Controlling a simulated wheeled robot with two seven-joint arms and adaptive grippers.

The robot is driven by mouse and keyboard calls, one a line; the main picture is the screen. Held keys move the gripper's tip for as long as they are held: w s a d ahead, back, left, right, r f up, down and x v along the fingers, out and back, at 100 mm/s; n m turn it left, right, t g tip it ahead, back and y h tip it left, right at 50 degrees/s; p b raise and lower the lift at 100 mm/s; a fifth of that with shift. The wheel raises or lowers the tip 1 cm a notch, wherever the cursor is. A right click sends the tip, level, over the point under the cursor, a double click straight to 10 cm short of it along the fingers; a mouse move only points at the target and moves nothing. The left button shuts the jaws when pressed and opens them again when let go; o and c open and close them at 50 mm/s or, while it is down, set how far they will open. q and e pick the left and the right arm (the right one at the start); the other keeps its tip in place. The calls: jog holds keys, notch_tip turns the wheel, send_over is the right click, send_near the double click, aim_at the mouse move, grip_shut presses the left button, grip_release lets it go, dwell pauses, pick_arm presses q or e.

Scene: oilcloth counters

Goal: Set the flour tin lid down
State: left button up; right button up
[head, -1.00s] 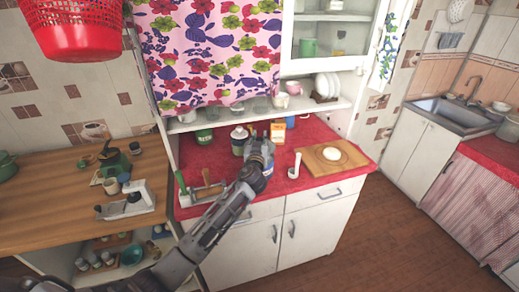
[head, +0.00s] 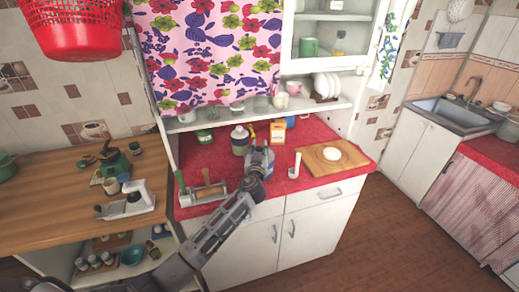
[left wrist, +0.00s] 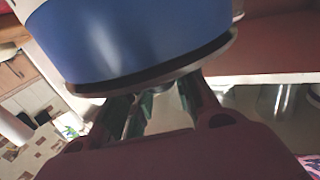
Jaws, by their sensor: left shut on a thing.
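My left gripper (head: 258,168) is over the front of the red counter, left of the cutting board. In the left wrist view its fingers (left wrist: 158,102) are shut on the flour tin lid (left wrist: 152,83), a round piece with a metallic rim. A blue tin with a pale band (left wrist: 130,45) fills the top of that view, right behind the lid. I cannot tell whether the lid touches it. In the head view the gripper covers the lid and much of the tin. My right gripper is not in view.
On the red counter (head: 305,183) stand a white-lidded jar (head: 240,141), an orange box (head: 278,132), a white upright utensil (head: 296,166) and a wooden board (head: 325,166) with a pale round thing. A rack with a rolling pin (head: 205,191) is at left.

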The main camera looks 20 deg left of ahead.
pick_arm(q)
jog(key=shift+f+b, duration=0.2)
jog(key=shift+b, duration=0.1)
jog(key=o, duration=1)
jog(key=shift+o, duration=0.2)
jog(key=shift+r+p, duration=0.1)
jog(key=shift+p, duration=0.25)
jog(key=shift+p, duration=0.3)
jog(key=shift+s+d+b, duration=0.15)
jog(key=shift+s+b, duration=0.15)
jog(key=shift+s, duration=0.35)
jog(key=shift+s+d+f+b, duration=0.15)
jog(key=shift+s+b, duration=0.25)
jog(key=shift+s, duration=0.5)
jog(key=shift+s+d+f+b, duration=0.15)
jog(key=shift+s+b, duration=0.25)
jog(key=shift+s, duration=0.45)
jog(key=s+d+b, duration=0.1)
jog(key=s+b, duration=0.1)
jog(key=s, duration=0.6)
jog(key=shift+s+d+r, duration=0.15)
jog(key=shift+s+d, duration=0.1)
jog(key=shift+s, duration=0.15)
